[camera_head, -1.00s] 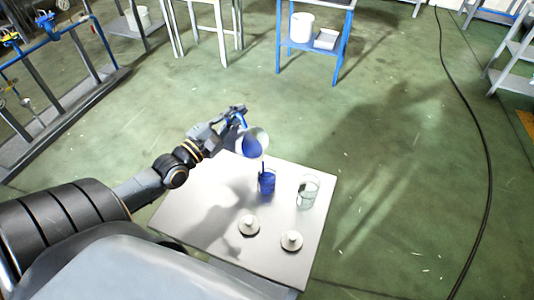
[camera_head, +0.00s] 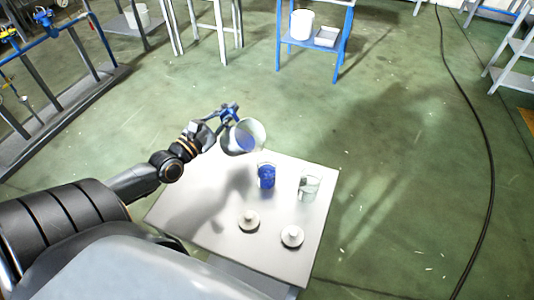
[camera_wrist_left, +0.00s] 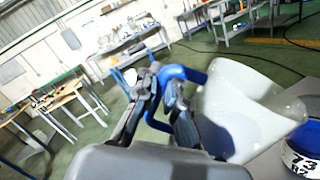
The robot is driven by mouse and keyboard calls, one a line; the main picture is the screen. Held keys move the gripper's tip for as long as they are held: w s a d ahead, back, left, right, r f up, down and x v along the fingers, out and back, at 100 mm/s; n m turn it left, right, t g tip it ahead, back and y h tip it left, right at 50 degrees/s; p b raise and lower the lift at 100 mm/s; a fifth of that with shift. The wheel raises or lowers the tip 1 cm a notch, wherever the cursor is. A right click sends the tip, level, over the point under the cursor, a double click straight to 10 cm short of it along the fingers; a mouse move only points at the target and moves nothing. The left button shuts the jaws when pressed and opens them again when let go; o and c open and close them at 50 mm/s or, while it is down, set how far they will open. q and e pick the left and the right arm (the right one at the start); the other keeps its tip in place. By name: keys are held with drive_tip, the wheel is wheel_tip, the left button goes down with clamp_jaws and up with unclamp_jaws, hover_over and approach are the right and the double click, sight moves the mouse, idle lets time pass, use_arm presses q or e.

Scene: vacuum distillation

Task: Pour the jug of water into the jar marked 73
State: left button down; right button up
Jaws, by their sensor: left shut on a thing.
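My left gripper (camera_head: 229,113) is shut on the blue handle of the jug (camera_head: 243,138). In the left wrist view the jug (camera_wrist_left: 245,108) and the gripper (camera_wrist_left: 160,95) show close up. The jar marked 73 (camera_head: 266,177) stands upright on the table with blue liquid in it; its label shows at the lower right of the left wrist view (camera_wrist_left: 300,165). No stream is visible between jug and jar. My right gripper is out of view.
A second clear glass jar (camera_head: 309,188) stands right of the blue one. Two round white lids (camera_head: 249,221) (camera_head: 291,236) lie nearer on the pale table (camera_head: 205,215). A blue stand (camera_head: 315,35) is far back. The green floor around the table is mostly clear.

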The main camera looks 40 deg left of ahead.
use_arm(q)
drive_tip(key=w+a+f+n+g+b, duration=0.1)
drive_tip(key=a+f+n+b, duration=0.7)
drive_tip(key=n+b, duration=0.1)
wheel_tip(320, 180, up, 9)
drive_tip(key=p, duration=1)
drive_tip(key=s+d+r+p, duration=0.2)
drive_tip(key=s+d+p, duration=0.8)
drive_tip(key=s, duration=0.1)
drive_tip(key=shift+s+d+y, duration=0.3)
drive_tip(key=shift+s+d, duration=0.05)
drive_tip(key=shift+d, duration=0.05)
drive_tip(key=d+r+b, duration=0.2)
drive_tip(key=d, duration=0.8)
drive_tip(key=d+r+b, duration=0.2)
drive_tip(key=d, duration=0.9)
drive_tip(key=shift+s, duration=0.2)
